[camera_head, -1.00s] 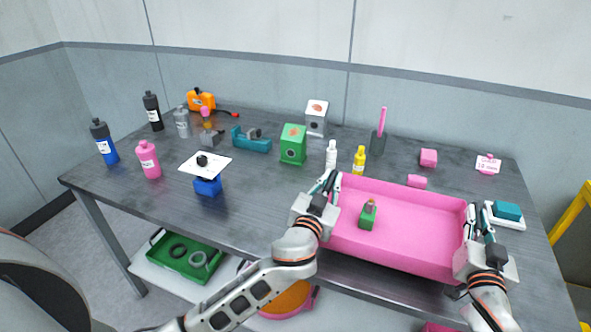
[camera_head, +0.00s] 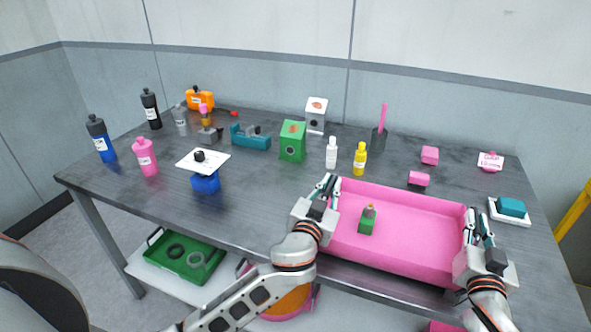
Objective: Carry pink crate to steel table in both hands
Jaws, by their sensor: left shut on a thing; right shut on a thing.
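The pink crate (camera_head: 415,228) is at the front right of the dark steel table (camera_head: 262,205), over its front edge. A small green bottle (camera_head: 367,220) with an orange-tipped top is inside it. My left gripper (camera_head: 327,188) is shut on the crate's left wall. My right gripper (camera_head: 476,222) is shut on its right wall. The crate looks about level. I cannot tell whether its underside touches the tabletop.
Behind the crate stand a yellow bottle (camera_head: 360,159), a white bottle (camera_head: 331,153) and a pink block (camera_head: 419,179). A teal block on a white dish (camera_head: 510,209) is close to its right. The table's middle front is clear. A green tray (camera_head: 184,257) lies on the lower shelf.

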